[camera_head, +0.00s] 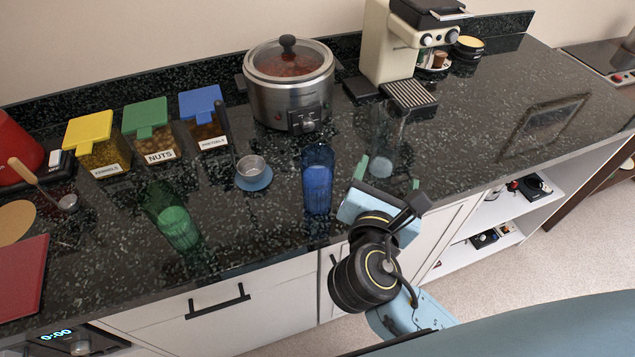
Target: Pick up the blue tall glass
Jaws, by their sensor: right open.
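The blue tall glass (317,180) stands upright on the dark speckled counter, near its front edge. My right gripper (387,182) is just to the right of the glass. Its two green-tipped fingers are spread apart and point toward the back of the counter. A clear tall glass (382,150) stands behind those fingers. The gripper appears empty, and a gap shows between it and the blue glass. My left gripper is not in view.
A green tall glass (178,228) stands to the left. A slow cooker (289,85), lidded containers (150,135) and a coffee machine (390,50) line the back. The counter's right part is mostly clear.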

